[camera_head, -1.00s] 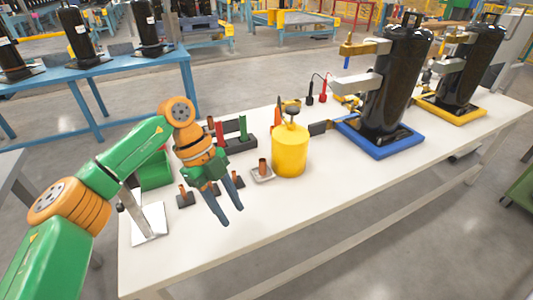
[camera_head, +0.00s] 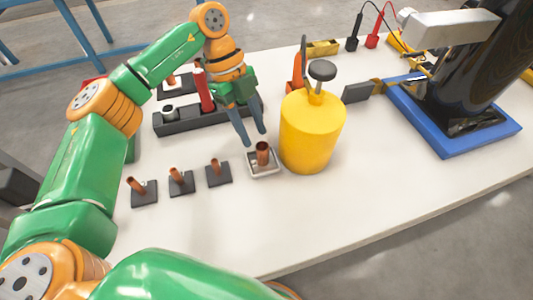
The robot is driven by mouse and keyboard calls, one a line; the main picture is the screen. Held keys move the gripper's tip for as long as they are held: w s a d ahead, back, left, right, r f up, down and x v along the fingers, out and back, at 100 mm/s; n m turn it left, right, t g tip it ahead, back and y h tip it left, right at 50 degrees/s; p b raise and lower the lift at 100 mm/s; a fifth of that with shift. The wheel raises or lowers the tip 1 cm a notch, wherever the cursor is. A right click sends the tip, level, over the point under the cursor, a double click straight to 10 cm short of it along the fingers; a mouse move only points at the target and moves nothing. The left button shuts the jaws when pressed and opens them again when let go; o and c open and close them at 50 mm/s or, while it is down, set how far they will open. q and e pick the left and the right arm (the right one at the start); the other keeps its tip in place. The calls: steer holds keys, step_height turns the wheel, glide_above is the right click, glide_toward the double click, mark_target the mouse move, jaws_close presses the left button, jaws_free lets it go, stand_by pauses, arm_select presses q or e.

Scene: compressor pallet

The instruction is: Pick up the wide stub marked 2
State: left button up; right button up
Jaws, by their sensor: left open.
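Several copper stubs stand on the white table in a row of small holders. The rightmost stub (camera_head: 263,153) looks widest and stands in a light metal holder (camera_head: 264,171). Three thinner stubs stand to its left in dark holders: one stub (camera_head: 214,166) nearest it, a tilted middle stub (camera_head: 176,175) and a tilted far-left stub (camera_head: 136,185). I cannot read a number 2 on any of them. My left gripper (camera_head: 256,138) is open and empty, its fingers pointing down just above and behind the wide stub, with no clear contact. My right gripper is not in view.
A yellow canister (camera_head: 311,135) with a dark knob stands close to the wide stub's right. A dark rack (camera_head: 178,124) with a red cylinder (camera_head: 203,90) lies behind the row. A black compressor on a blue base (camera_head: 455,140) is at right. The table front is clear.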

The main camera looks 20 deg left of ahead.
mark_target(263, 152)
arm_select(q)
steer(key=x, duration=0.6)
steer(key=shift+s+d+f, duration=0.1)
steer(key=shift+s+d, duration=0.1)
steer(key=shift+d, duration=0.25)
jaws_close()
